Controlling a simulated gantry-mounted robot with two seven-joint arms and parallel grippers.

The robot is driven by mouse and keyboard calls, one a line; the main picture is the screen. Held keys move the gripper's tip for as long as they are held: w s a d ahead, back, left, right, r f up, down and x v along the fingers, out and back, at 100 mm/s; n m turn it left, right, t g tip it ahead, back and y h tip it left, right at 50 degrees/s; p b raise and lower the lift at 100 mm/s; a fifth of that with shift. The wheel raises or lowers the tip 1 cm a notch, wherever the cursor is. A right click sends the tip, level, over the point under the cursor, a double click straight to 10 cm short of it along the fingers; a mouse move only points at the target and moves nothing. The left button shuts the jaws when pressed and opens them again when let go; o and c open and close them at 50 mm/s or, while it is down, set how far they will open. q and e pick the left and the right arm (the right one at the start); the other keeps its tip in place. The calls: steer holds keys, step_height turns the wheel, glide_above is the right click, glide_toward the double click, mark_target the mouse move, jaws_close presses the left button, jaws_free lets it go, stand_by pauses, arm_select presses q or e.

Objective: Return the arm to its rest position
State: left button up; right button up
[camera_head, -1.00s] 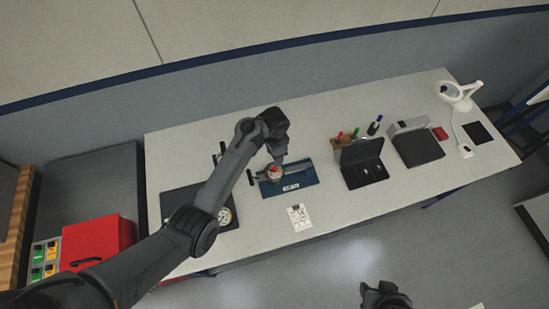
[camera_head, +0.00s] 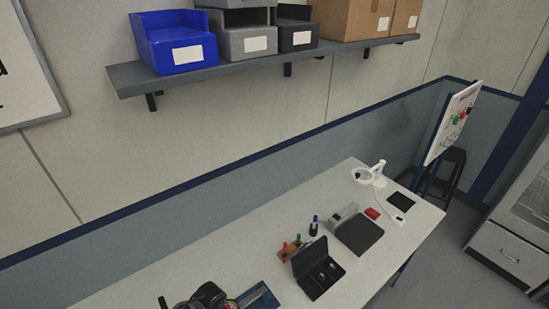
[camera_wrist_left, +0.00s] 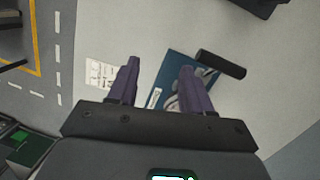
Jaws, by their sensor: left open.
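My left gripper (camera_wrist_left: 159,68) is open, its two purple fingers apart with nothing held between them. It is above the workbench, over or near a blue plate (camera_wrist_left: 178,65) with a black cylindrical handle (camera_wrist_left: 221,64) beside it. The right finger hides part of the plate and the grey metal part on it. In the head view only a dark piece of my left arm (camera_head: 207,297) shows at the bottom edge, beside the blue plate (camera_head: 262,298). My right arm is not in view.
A shelf (camera_head: 270,62) with bins is above. A printed white card (camera_wrist_left: 99,74) lies left of the fingers.

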arm_select(q)
steer(key=s+a+f+n, duration=0.1)
steer(key=s+a+f, duration=0.15)
steer(key=s, duration=0.55)
steer(key=s+a+f, duration=0.1)
steer(key=s+f, duration=0.2)
steer(key=s, duration=0.5)
steer(key=s+r+n+p, duration=0.1)
steer(key=s+r+n, duration=0.1)
steer(key=s+r, duration=0.45)
step_height(320, 180, up, 17)
steer(key=w+n+t, duration=0.1)
steer(key=n+t, duration=0.2)
steer(key=t, duration=0.2)
steer(key=shift+w+t, duration=0.35)
steer(key=shift+t, duration=0.05)
steer(key=shift+d, duration=0.1)
